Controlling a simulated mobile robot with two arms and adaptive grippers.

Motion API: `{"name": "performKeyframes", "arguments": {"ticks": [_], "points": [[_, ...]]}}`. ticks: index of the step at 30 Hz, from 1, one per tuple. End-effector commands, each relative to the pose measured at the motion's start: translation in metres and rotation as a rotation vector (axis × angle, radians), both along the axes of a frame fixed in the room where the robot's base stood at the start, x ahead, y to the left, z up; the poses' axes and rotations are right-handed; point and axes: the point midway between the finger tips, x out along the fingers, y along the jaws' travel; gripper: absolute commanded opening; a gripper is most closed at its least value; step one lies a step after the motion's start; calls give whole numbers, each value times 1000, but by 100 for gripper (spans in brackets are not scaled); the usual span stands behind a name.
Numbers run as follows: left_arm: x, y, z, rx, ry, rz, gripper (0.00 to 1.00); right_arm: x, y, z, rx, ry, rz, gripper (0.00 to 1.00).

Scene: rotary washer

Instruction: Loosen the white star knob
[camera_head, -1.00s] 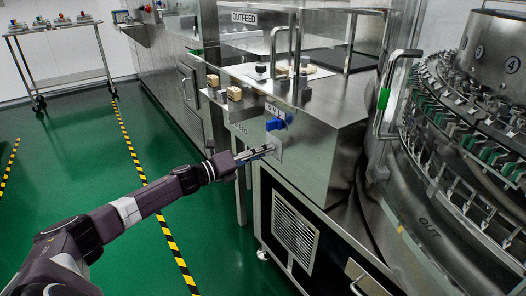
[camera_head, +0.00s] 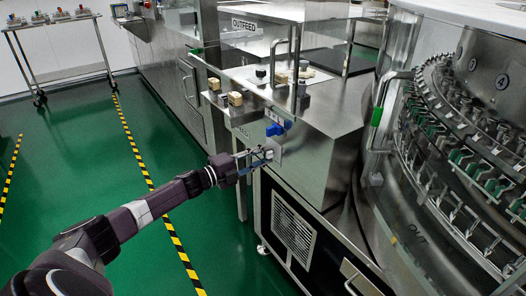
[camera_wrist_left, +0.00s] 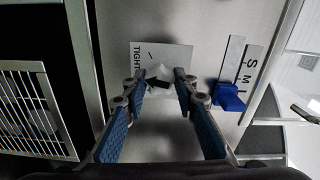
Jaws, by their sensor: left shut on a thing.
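The white star knob (camera_wrist_left: 158,74) sits on a pale label plate (camera_wrist_left: 180,54) marked "TIGHT" on a steel panel in the left wrist view. A dark arrow shows near the knob. My left gripper (camera_wrist_left: 161,82) is shut on the knob, with one blue-padded finger on each side of it. In the head view, my left gripper (camera_head: 266,155) reaches the plate (camera_head: 279,150) on the side of the steel cabinet, and its fingers mostly hide the knob. My right gripper is not in view.
A blue lever (camera_head: 275,129) sits just above the plate, beside a scale with the letters S, M and L. The round washer (camera_head: 460,160) stands at the right. A vent grille (camera_head: 294,232) is below the plate. Green floor (camera_head: 180,140) is clear at the left.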

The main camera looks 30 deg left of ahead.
Motion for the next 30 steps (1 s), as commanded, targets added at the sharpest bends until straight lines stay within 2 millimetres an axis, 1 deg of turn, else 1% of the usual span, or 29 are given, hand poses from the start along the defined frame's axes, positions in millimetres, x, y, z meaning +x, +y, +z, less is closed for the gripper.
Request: {"name": "performKeyframes", "arguments": {"ticks": [6, 15, 21, 30], "points": [[0, 0, 1, -190, 81, 1, 2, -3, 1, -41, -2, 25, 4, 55], [0, 0, 1, -454, 190, 2, 2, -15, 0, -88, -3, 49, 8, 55], [0, 0, 0, -628, 263, 3, 2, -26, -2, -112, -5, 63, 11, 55], [0, 0, -1, -858, 358, 3, 2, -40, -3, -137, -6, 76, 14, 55]]}}
